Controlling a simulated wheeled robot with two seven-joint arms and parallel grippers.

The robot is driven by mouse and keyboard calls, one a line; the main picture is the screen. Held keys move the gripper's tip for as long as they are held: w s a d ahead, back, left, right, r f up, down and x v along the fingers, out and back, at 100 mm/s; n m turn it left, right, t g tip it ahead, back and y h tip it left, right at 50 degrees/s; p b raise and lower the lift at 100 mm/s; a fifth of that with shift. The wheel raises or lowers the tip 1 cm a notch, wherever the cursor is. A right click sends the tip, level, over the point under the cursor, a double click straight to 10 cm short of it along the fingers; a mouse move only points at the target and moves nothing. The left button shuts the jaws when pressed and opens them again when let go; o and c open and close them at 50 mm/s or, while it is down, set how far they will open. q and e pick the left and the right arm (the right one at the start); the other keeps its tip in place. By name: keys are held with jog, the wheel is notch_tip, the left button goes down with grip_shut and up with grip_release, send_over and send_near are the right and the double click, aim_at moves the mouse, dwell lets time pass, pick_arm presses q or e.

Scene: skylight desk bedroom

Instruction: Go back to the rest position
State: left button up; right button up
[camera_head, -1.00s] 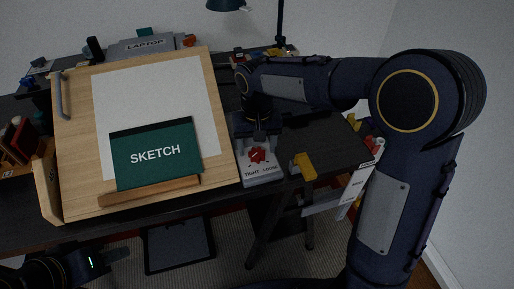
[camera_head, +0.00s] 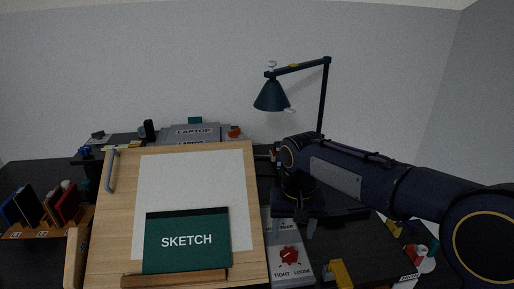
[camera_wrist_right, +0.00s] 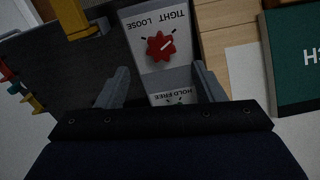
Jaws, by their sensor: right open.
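My right gripper (camera_head: 308,226) is open and empty above the desk, right of the drawing board (camera_head: 258,210). In the right wrist view its two fingers (camera_wrist_right: 162,88) stand apart, with the grey clamp panel (camera_wrist_right: 140,28) beyond them. That panel bears a red knob (camera_wrist_right: 160,46) and the words TIGHT, LOOSE and HOLD FREE. The knob also shows in the head view (camera_head: 288,258), just below the gripper, apart from it. My left gripper is in neither current view.
A green SKETCH pad (camera_head: 187,258) rests on the board's ledge over white paper (camera_head: 190,175). A yellow clamp (camera_head: 340,274) is right of the panel. A lamp (camera_head: 271,97) and laptop (camera_head: 195,131) stand behind. Small books (camera_head: 62,205) stand at left.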

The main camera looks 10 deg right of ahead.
jog(key=s+d+r+t+y, duration=0.1)
jog(key=s+d+t+y, duration=0.15)
jog(key=s+d, duration=0.6)
jog(key=s+a+f+t+y, duration=0.1)
jog(key=s+f+t, duration=0.2)
jog(key=s, duration=1)
jog(key=shift+s+f, duration=0.3)
jog(key=shift+f, duration=0.2)
